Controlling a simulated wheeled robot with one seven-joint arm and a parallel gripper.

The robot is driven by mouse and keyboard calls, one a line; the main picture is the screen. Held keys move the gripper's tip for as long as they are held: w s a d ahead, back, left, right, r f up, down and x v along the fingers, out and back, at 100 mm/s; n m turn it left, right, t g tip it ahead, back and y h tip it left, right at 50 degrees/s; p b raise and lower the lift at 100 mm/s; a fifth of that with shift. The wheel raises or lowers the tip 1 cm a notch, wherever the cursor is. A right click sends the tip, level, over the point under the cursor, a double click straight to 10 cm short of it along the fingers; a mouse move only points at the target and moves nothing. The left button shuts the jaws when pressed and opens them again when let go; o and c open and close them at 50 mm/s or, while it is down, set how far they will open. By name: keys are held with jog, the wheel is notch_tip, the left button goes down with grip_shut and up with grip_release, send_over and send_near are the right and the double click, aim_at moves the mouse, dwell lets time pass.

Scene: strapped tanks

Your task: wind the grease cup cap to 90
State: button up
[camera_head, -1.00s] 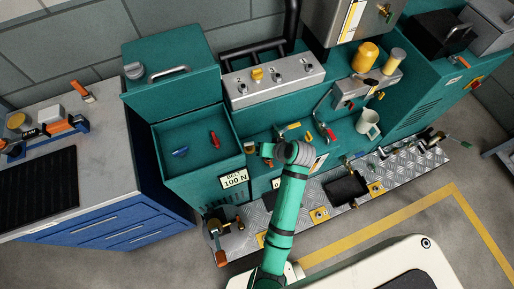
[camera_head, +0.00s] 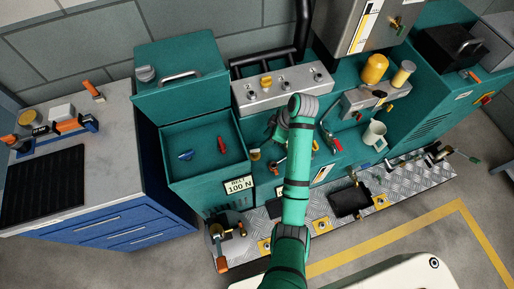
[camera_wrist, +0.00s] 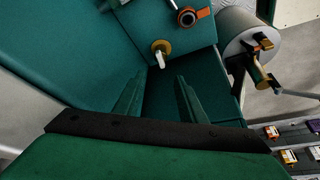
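A small round yellow-brass knob (camera_wrist: 161,48) with a pale stem shows on the teal machine in the wrist view, beyond my fingertips; it may be the grease cup cap, but I cannot tell. I see no readable scale or 90 mark. A small yellow knob (camera_head: 255,155) shows beside the belt box in the head view. My gripper (camera_wrist: 157,88) has its two teal fingers apart, with nothing between them, short of the brass knob. In the head view my gripper is mostly hidden behind my arm, above the teal bench.
An orange-ringed fitting (camera_wrist: 187,17) and a grey cylinder with brass parts (camera_wrist: 250,35) are near. The head view shows a "BELT 100 N" box (camera_head: 178,182) at left, a valve panel (camera_head: 311,91) behind, a white mug (camera_head: 375,135) at right and a checker-plate step (camera_head: 400,177).

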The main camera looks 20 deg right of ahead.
aim_at(255, 150)
jog(key=shift+n, duration=0.3)
jog(key=x, duration=1)
jog(key=shift+f, duration=0.4)
jog(key=shift+c, duration=0.6)
